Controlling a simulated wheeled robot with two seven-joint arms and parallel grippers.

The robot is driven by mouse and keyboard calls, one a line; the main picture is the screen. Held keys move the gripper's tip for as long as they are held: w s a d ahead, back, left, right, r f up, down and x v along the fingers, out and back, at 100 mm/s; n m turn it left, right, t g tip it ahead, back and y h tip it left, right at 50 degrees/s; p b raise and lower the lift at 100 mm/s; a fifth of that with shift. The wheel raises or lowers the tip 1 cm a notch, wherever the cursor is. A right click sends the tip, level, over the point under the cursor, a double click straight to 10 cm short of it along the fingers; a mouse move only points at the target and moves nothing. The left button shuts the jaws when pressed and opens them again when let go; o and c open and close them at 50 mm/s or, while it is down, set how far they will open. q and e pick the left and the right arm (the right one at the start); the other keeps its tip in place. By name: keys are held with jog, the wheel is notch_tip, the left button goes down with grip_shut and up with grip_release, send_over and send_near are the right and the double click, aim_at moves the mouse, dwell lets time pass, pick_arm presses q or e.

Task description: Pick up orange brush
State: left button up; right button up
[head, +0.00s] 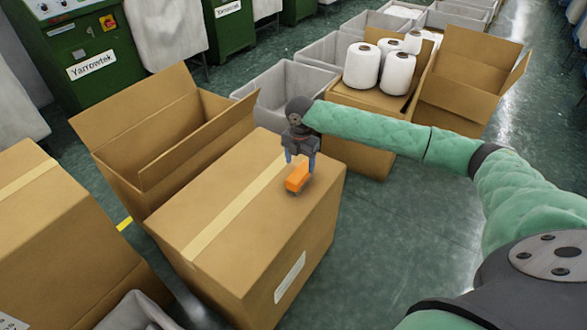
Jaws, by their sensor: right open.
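The orange brush (297,178) shows as a small orange block at the far right part of the top of a closed, taped cardboard box (222,217). My right gripper (300,160) is directly above and behind the brush, pointing down, with its fingers open. The fingertips reach close to the brush's upper edge. Whether they touch it I cannot tell. The brush's bristles cannot be made out. My left gripper is not in view.
An open cardboard box (150,150) stands left of the closed box, and another closed box (45,240) is at the left edge. Behind are grey bins (285,95) and white yarn cones (362,65) on a box. Green floor (400,225) is clear at right.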

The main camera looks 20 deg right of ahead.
aim_at(300, 172)
jog(key=shift+w+a+f, duration=0.1)
jog(key=shift+w+f, duration=0.15)
jog(key=shift+f, duration=0.9)
jog(key=shift+d+f+p, duration=0.15)
jog(key=shift+f, duration=1.2)
jog(key=shift+d+f+p, duration=0.15)
jog(key=shift+f, duration=1.2)
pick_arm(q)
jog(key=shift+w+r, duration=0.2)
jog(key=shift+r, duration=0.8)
pick_arm(e)
jog(key=c, duration=1.1)
